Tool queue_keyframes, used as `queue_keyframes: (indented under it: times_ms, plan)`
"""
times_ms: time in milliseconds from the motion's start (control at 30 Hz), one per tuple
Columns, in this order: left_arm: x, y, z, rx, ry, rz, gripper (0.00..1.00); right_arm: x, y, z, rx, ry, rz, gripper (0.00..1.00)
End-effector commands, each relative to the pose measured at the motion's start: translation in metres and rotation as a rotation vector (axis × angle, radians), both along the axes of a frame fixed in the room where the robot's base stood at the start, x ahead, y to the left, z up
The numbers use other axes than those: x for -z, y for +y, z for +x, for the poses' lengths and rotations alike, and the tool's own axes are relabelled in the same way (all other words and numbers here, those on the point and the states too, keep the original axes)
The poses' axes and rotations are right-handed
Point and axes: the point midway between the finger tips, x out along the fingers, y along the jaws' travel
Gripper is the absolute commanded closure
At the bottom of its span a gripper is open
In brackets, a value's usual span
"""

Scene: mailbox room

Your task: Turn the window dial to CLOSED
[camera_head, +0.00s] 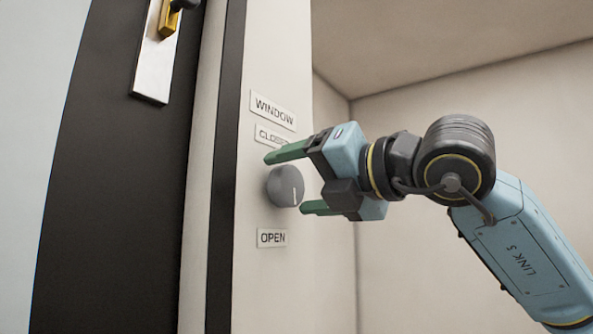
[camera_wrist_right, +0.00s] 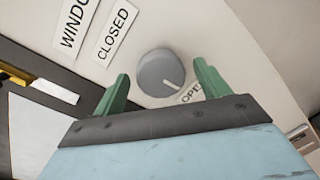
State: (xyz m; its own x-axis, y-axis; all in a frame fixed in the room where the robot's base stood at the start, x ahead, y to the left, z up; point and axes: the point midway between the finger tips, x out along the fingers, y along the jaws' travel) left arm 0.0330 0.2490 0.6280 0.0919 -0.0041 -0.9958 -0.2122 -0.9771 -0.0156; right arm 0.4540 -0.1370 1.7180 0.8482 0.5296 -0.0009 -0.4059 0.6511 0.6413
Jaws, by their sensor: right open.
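The window dial (camera_head: 284,186) is a round grey knob on the pale wall panel, with a white pointer line on its face. In the head view the pointer lies toward the lower part of the knob, on the OPEN side. The CLOSED label (camera_head: 268,134) is above the dial and partly hidden by a finger; the OPEN label (camera_head: 272,238) is below. My right gripper (camera_head: 286,183) is open, with one green finger above the dial and one below. In the right wrist view the dial (camera_wrist_right: 160,73) shows between and beyond the fingertips; contact cannot be told. My left gripper is out of view.
A WINDOW label (camera_head: 272,111) is above the CLOSED label. A dark door (camera_head: 110,200) with a metal plate (camera_head: 156,60) and brass fitting stands at the left. The corner to the right of the panel looks clear apart from my arm.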

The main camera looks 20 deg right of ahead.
Motion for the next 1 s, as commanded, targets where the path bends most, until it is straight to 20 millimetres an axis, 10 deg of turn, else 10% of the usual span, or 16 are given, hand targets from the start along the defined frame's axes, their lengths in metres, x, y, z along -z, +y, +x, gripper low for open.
queue_keyframes:
  times_ms: [400, 733, 1000]
  plan:
    - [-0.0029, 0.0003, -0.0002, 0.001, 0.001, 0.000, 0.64, 0.0008, 0.0045, 0.0070, -0.001, 0.001, 0.000, 0.27]
    - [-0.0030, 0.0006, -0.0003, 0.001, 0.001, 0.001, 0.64, 0.0006, 0.0042, 0.0068, -0.001, 0.001, 0.000, 0.69]
    - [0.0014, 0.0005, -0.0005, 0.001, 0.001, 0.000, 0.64, 0.0017, 0.0041, 0.0068, 0.000, -0.017, -0.023, 0.69]
